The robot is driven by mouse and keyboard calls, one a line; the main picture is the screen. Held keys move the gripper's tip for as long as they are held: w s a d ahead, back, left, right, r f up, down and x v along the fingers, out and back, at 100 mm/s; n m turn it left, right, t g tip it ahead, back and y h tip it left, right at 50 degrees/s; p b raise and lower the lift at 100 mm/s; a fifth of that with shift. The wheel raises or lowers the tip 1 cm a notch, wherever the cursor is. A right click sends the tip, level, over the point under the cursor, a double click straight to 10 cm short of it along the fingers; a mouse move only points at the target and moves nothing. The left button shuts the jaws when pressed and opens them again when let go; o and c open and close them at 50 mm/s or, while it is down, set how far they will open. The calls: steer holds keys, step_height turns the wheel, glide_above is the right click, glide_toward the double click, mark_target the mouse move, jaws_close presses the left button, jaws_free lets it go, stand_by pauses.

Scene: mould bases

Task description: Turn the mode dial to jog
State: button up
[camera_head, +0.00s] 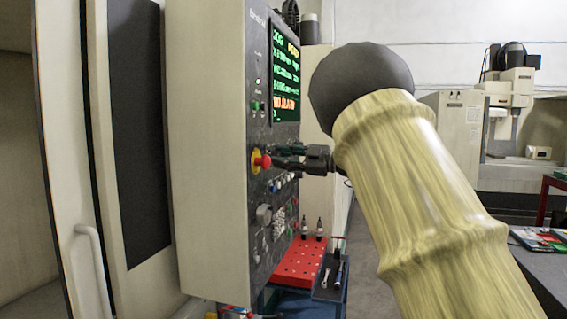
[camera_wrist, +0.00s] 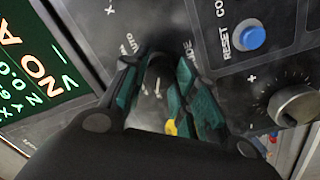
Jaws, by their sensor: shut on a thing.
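The mode dial (camera_wrist: 159,70) is a small dark knob on the black control panel in the wrist view. My gripper (camera_wrist: 158,84), with green-padded fingers, is shut on it, one finger on each side. The letters AUTO show just left of the dial, and part of a MODE label shows at its right. The fingers hide much of the dial and its other labels, so I cannot tell which mode it points to. In the head view my gripper (camera_head: 278,153) reaches the panel (camera_head: 262,190) from the right, and the dial is hidden there.
A red emergency stop button (camera_head: 262,161) on a yellow ring sits close by my gripper. A lit screen (camera_head: 285,75) is above. The wrist view shows a blue reset button (camera_wrist: 249,37) and a grey knob (camera_wrist: 294,104). A red perforated plate (camera_head: 297,263) is below.

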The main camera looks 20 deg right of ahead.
stand_by(0.3)
steer(key=o, duration=1)
steer(key=shift+o, duration=0.2)
steer(key=shift+s+d, duration=0.1)
steer(key=v, duration=1.2)
steer(key=shift+f, duration=0.2)
